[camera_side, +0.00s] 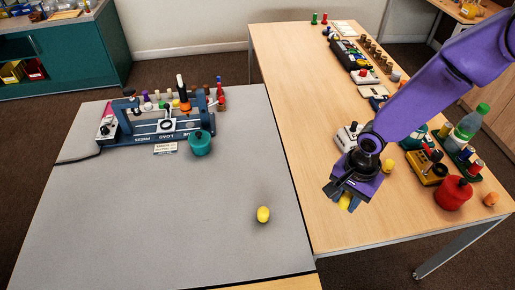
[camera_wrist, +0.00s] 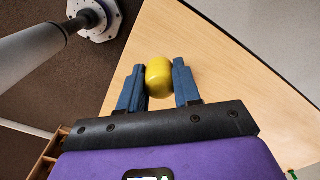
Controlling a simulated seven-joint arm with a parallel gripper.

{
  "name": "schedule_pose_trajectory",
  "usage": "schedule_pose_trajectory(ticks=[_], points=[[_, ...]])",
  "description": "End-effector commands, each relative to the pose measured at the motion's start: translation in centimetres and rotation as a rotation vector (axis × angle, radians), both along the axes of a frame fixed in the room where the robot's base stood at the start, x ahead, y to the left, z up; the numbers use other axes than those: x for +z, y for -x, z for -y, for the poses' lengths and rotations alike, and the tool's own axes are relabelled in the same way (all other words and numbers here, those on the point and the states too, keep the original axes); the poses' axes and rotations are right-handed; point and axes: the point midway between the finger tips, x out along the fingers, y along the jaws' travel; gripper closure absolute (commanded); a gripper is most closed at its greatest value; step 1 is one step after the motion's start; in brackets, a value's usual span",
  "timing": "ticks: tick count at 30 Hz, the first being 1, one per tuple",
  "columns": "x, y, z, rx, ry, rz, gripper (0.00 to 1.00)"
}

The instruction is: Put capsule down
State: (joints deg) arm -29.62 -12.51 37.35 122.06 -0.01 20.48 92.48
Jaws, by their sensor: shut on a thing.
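My gripper (camera_side: 345,203) is above the front part of the wooden table (camera_side: 284,110) in the side view, pointing down. In the wrist view its two blue fingers are shut on a yellow capsule (camera_wrist: 159,77). The held capsule (camera_side: 345,200) shows only partly below my gripper in the side view. A second yellow capsule (camera_side: 263,214) lies on the grey table (camera_side: 150,220), left of my gripper. A yellow rounded thing (camera_side: 388,166) stands on the wooden table just behind my gripper, partly hidden.
A blue press device (camera_side: 150,127) with small coloured pieces and a teal pot (camera_side: 200,143) stand at the back of the grey table. A red pot (camera_side: 453,193), a yellow box (camera_side: 427,170) and a green-capped bottle (camera_side: 470,124) stand right of my gripper. The grey table's front is mostly clear.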

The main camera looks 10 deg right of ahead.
Motion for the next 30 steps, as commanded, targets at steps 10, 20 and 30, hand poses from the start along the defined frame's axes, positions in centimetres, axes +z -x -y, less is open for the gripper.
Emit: schedule_pose_trajectory(ticks=[10, 20, 30], points=[[0.0, 1.0, -4.4, 0.095, -0.001, 0.001, 0.95], [-2.5, -2.9, -8.0, 0.095, -0.001, 0.001, 0.95], [-6.1, -6.1, -11.0, 0.093, 0.001, -0.001, 0.95]])
